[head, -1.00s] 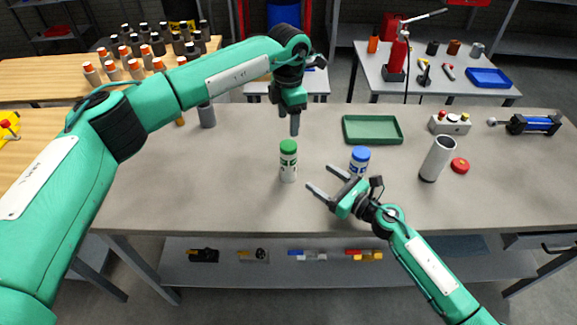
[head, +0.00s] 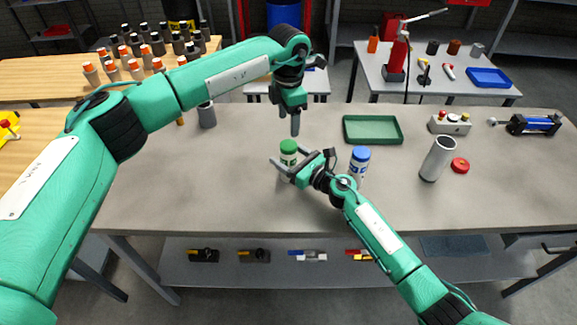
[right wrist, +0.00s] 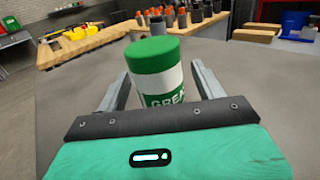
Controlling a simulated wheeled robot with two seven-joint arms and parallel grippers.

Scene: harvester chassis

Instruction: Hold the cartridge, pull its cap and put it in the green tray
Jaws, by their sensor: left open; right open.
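The grease cartridge with a green cap (head: 288,147) stands upright on the grey bench; its body is partly hidden by my right gripper. In the right wrist view the cartridge (right wrist: 158,80) stands between the two open fingers, with gaps at its sides. My right gripper (head: 288,166) is open around the cartridge body, below the cap. My left gripper (head: 295,125) points down above and behind the cartridge, open and empty. The green tray (head: 373,142) lies empty on the bench to the right.
A blue-capped cartridge (head: 360,158) stands close to my right wrist. A grey tube (head: 437,160), a red cap (head: 460,166) and a button box (head: 450,122) are further right. A grey cylinder (head: 207,116) stands at the back left. The bench's left front is clear.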

